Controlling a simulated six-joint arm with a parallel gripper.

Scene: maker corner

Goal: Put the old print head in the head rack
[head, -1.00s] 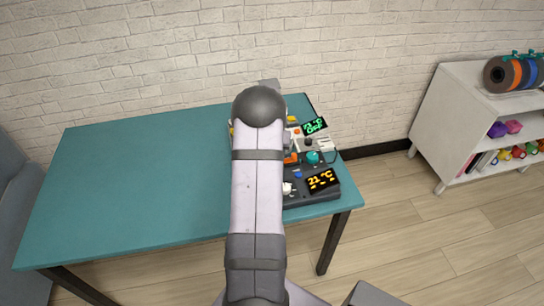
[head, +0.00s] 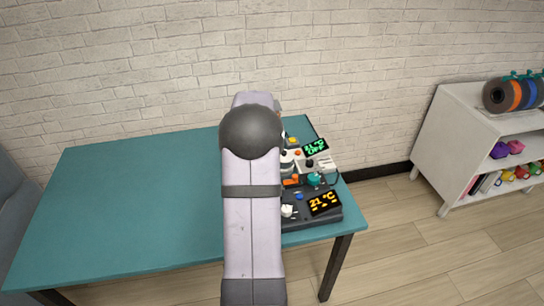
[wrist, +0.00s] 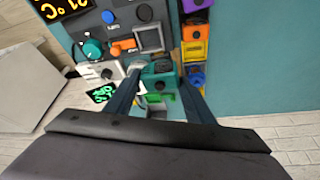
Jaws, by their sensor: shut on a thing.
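My gripper (wrist: 160,90) is in the wrist view, its two dark fingers closed on a small teal and black block (wrist: 160,74). This block is probably the old print head, but its shape is partly hidden by the fingers. A green and light-coloured part (wrist: 156,99) shows between the fingers, too small to make out. A column of coloured compartments, orange (wrist: 196,32) and yellow (wrist: 195,51) among them, stands right beside the block; I cannot tell whether it is the head rack. In the head view my arm hides the gripper.
A dark control unit (head: 325,219) with an orange 21 °C display and knobs stands at the right end of the teal table (head: 130,200). A green OFF display (head: 316,147) is behind it. The table's left side is clear. A white shelf (head: 440,150) stands farther right.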

